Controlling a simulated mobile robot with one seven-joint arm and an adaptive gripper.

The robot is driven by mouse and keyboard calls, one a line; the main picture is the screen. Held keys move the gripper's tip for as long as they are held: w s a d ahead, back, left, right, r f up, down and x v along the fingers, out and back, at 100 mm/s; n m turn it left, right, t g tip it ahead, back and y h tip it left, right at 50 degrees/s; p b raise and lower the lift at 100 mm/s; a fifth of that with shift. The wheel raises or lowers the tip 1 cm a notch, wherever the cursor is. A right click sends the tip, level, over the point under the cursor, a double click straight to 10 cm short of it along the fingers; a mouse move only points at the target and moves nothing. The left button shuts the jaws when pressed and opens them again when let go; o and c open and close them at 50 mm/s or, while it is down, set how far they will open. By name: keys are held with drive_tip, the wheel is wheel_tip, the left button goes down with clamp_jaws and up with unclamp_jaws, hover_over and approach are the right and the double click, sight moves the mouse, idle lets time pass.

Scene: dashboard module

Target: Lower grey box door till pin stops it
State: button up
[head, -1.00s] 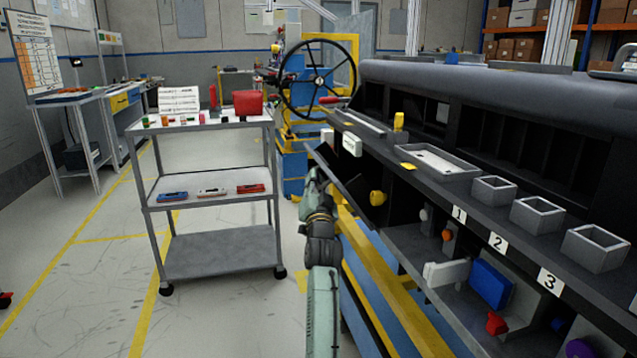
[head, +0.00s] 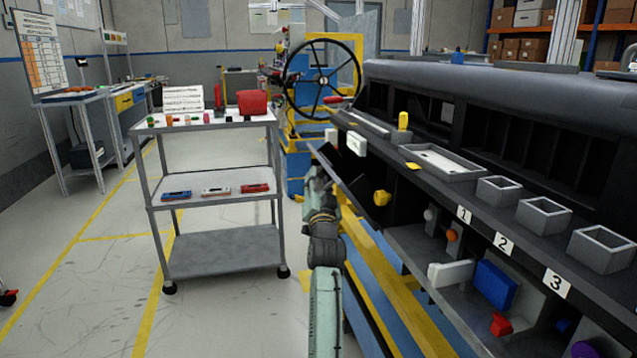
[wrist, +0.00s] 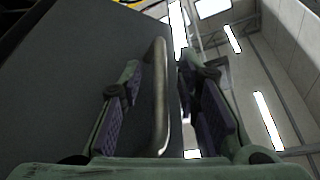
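The grey box door (wrist: 75,85) fills the left of the wrist view as a flat dark grey panel with a metal bar handle (wrist: 160,95). My gripper (wrist: 160,70) has its fingers apart, one on each side of the handle, with a visible gap on both sides. In the head view, my gripper (head: 317,180) is at the left end of the dashboard module, by the lower edge of the slanted door (head: 340,172). The fingers are small and partly hidden there. The stopping pin cannot be made out.
The dashboard module (head: 480,90) spans the right, with yellow knob (head: 382,198), open boxes (head: 543,215) and a lower shelf. A cart (head: 225,250) stands left. A handwheel (head: 322,80) is behind. Floor between cart and my arm is clear.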

drive_tip(key=v, duration=1.2)
